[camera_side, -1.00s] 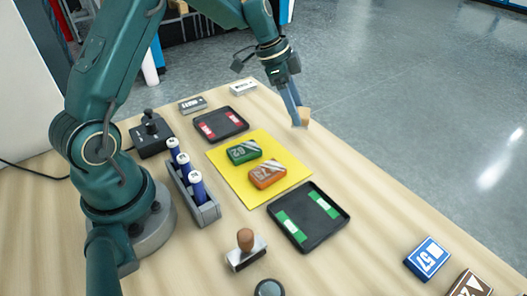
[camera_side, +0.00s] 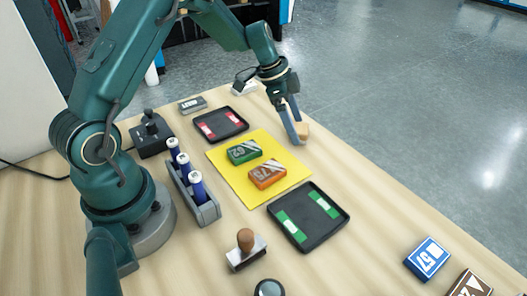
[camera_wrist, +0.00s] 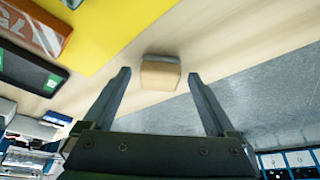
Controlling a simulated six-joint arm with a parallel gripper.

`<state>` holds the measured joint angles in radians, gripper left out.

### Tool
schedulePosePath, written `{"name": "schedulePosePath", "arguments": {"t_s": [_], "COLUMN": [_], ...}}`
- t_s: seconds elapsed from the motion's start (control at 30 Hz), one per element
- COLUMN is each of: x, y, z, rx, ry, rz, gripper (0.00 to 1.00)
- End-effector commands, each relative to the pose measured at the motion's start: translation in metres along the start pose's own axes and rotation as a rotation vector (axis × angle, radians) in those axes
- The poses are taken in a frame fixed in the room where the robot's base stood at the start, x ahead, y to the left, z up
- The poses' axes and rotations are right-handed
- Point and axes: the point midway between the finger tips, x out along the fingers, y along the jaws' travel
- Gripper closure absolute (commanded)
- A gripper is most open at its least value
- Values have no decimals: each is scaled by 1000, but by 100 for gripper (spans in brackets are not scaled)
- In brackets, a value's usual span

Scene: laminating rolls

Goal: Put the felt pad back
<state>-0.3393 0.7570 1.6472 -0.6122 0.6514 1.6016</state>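The felt pad, a small tan block (camera_side: 303,131), sits at the table's far right edge in the side view. In the wrist view the tan block (camera_wrist: 160,76) shows a grey layer along its far side and lies just ahead of my fingertips, between their lines. My gripper (camera_side: 295,124) points down at the block; in the wrist view (camera_wrist: 159,75) its two fingers are spread, with a gap on each side of the block. In the side view the fingers partly cover the block's left side.
A yellow mat (camera_side: 225,163) holds a green box (camera_side: 243,151) and an orange box (camera_side: 267,174). Black trays with red (camera_side: 241,126) and green (camera_side: 293,244) strips flank it. A battery rack (camera_side: 207,213) and a stamp (camera_side: 246,252) stand nearer. Bare table lies right of the mat.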

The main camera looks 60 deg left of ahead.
Motion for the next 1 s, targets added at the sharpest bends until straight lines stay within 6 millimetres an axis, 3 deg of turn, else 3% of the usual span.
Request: {"name": "schedulePosePath", "arguments": {"t_s": [0.27, 0.7, 1.0], "x": [-8, -92, -124], "y": [-1, -1, 2], "z": [-2, -2, -2], "rx": [-1, -1, -5], "ry": [3, 3, -1], "rz": [-3, -7, -4], "gripper": [8, 8, 8]}}
